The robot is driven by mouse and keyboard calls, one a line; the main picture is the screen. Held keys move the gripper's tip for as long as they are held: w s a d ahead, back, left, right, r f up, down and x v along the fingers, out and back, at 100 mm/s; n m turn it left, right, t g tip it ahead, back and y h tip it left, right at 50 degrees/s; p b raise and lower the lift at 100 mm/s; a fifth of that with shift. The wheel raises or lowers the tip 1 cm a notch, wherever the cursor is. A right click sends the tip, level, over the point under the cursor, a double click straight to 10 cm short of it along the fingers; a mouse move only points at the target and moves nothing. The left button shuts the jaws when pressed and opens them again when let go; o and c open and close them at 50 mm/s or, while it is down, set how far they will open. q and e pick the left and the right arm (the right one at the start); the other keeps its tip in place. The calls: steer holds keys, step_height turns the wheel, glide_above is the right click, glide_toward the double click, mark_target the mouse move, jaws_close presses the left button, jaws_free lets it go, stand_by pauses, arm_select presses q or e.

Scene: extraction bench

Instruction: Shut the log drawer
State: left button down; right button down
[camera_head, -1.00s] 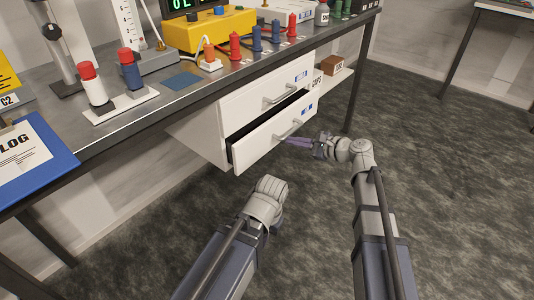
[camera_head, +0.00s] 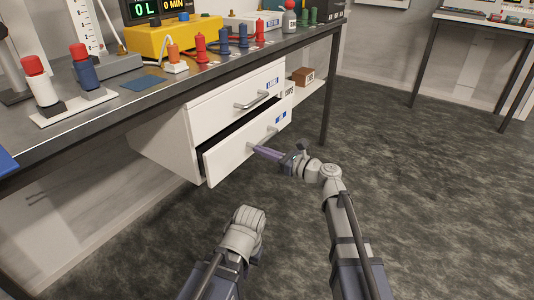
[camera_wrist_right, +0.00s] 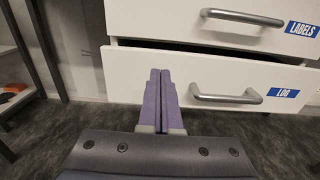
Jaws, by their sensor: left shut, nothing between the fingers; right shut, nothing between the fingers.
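The log drawer (camera_head: 228,158) is the lower white drawer under the bench. It stands partly open, with a dark gap above its front. Its LOG label and bar handle (camera_wrist_right: 226,97) show in the right wrist view. My right gripper (camera_head: 256,149) is shut and empty, its purple fingers pointing at the drawer front. In the right wrist view its fingertips (camera_wrist_right: 160,72) overlap the front, left of the handle; I cannot tell whether they touch. My left gripper (camera_head: 248,222) is low in front of the drawers, away from them; its fingers are hidden.
The closed upper drawer (camera_head: 235,100), labelled LABELS, is just above. The bench top (camera_head: 110,118) carries a yellow device, coloured bottles and stands. A bench leg (camera_head: 330,90) stands right of the drawers. The floor (camera_head: 430,200) to the right is clear.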

mark_target(231, 139)
steer(key=x, duration=0.9)
steer(key=shift+w+a, duration=0.15)
steer(key=x, duration=0.5)
steer(key=shift+w, duration=0.1)
steer(key=shift+a, duration=0.1)
steer(key=shift+s+d, duration=0.35)
arm_select(q)
steer(key=shift+d, duration=0.8)
arm_select(e)
steer(key=v, duration=1.3)
steer(key=shift+s+d, duration=0.3)
